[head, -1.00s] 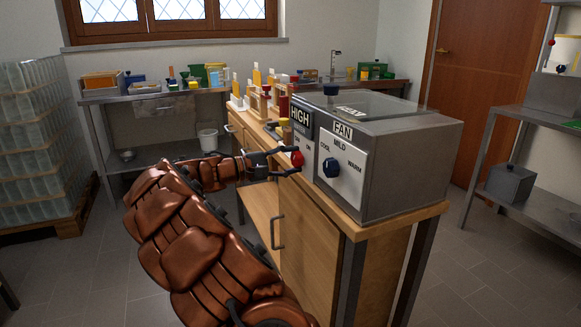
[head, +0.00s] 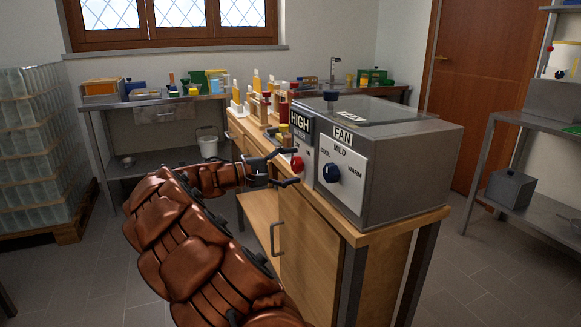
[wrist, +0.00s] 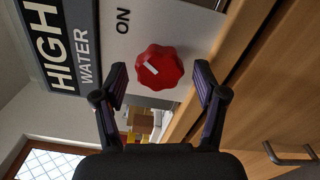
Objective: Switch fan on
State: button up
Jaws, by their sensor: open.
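The red knob (wrist: 160,67) shows close up in the wrist view, with a white pointer mark and the word ON above left. My gripper (head: 290,167) is open in front of the red knob. In the wrist view its fingertips (wrist: 161,76) lie to either side of the knob, apart from it.
The wooden cabinet (head: 310,240) with a bar handle stands below the knobs. The bench behind holds several bottles and small items. A metal shelf (head: 530,210) stands at the right, and a wrapped pallet stack (head: 40,155) at the left.

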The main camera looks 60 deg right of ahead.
jog(key=shift+a, duration=0.1)
jog(key=v, duration=1.2)
dwell(0.4)
jog(key=s+a+r+t+y+p, duration=0.3)
jog(key=s+a+r+y+p, duration=0.45)
jog(key=s+p, duration=0.55)
jog(key=s+a+n+t+y+p, duration=0.1)
jog(key=s+a+p, duration=0.3)
jog(key=a, duration=0.6)
jog(key=s+a+r+n+t+y+p, duration=0.1)
jog(key=s+a+y+p, duration=0.3)
jog(key=a, duration=0.6)
jog(key=s+a+r+n+t+y+p, duration=0.1)
jog(key=s+a+p, duration=0.4)
jog(key=a, duration=0.5)
jog(key=shift+s+a+n+t+y+p, duration=0.35)
jog(key=shift+t+y+p, duration=0.4)
jog(key=shift+t+p, duration=0.35)
jog(key=shift+c, duration=0.3)
